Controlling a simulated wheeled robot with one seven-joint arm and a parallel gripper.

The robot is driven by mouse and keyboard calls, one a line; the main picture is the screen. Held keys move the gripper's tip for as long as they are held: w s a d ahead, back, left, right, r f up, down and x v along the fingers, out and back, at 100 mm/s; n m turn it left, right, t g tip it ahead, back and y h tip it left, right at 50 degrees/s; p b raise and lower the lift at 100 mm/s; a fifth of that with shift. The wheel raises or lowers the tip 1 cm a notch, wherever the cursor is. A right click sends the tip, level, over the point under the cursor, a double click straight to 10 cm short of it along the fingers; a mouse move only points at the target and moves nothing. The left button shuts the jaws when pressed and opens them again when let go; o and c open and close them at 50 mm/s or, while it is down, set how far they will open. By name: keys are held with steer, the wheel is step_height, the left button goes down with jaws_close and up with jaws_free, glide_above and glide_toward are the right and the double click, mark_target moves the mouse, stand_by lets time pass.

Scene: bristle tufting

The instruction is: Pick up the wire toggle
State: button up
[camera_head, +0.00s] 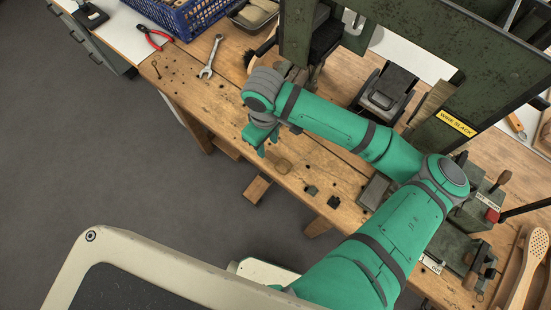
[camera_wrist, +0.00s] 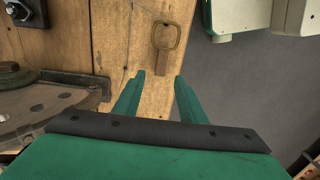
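The wire toggle (camera_wrist: 166,42) shows in the wrist view as a small brown-gold loop with a short flat tab, on the wooden bench close to its edge. In the head view, a small tan piece (camera_head: 283,166) close to my gripper looks like it. My gripper (camera_wrist: 159,75) is open, with its two green fingers apart and nothing between them. In the wrist view the toggle is just beyond the fingertips and slightly right of centre, apart from them. In the head view my gripper (camera_head: 263,150) points down over the bench's front edge.
A thin wire (camera_wrist: 130,35) runs near the toggle. Grey floor lies beyond the bench edge.

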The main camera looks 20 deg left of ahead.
mark_target(269, 154)
steer(key=f, duration=0.4)
steer(key=shift+s+d, duration=0.15)
steer(key=shift+s, duration=0.05)
steer(key=shift+w+f, duration=0.1)
steer(key=shift+f, duration=0.5)
jaws_close()
